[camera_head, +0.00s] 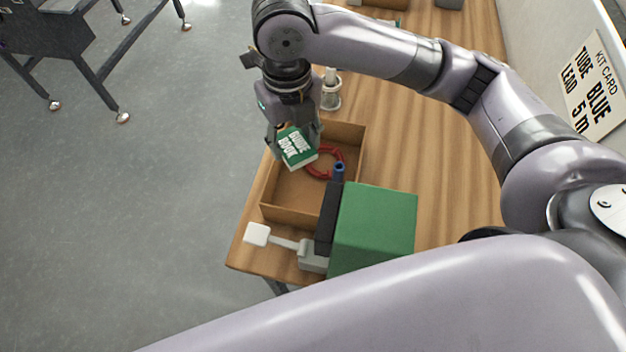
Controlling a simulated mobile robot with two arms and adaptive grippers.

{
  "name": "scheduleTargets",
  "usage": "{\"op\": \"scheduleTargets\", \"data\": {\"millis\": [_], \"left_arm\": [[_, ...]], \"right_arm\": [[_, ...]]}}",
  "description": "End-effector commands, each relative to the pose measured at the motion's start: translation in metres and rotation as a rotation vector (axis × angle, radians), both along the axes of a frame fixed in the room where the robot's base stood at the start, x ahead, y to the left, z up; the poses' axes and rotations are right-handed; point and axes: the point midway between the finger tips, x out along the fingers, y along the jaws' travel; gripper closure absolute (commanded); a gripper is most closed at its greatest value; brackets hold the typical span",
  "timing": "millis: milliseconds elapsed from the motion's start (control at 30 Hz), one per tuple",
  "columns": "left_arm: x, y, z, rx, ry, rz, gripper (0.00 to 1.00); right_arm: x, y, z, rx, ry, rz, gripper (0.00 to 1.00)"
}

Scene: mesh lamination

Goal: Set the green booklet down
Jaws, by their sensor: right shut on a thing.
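A green booklet (296,148) with white cover lettering is held in my right gripper (293,138), which is shut on it. The booklet is over the back left part of an open brown box (283,215). It overlaps the box's left side in the picture, and I cannot tell its exact height above the box floor. A red ring-shaped coil (338,166) lies in the box, just right of the booklet and partly hidden by it. My left gripper is not in view.
A green block-like machine (385,225) with a dark side stands right of the box. A white pad on an arm (257,234) sticks out in front of the box. A whitish cylindrical item (331,92) stands behind. A kit card (595,85) reads "TUBE BLUE LEAD 5 m".

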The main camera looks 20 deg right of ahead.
Motion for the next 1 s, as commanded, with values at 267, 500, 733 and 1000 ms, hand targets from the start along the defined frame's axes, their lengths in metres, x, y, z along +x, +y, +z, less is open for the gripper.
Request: {"op": "scheduleTargets", "data": {"millis": [267,500,733,1000], "left_arm": [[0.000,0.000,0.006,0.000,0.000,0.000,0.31],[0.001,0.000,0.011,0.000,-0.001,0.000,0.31],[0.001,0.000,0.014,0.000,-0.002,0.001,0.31],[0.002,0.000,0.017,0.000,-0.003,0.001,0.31]], "right_arm": [[-0.003,-0.001,-0.062,-0.003,0.010,0.013,0.83],[-0.002,0.000,-0.123,-0.002,0.006,0.013,0.83],[-0.001,0.000,-0.153,-0.001,0.002,0.014,0.83],[-0.001,0.000,-0.182,-0.002,0.004,0.013,0.83]]}}
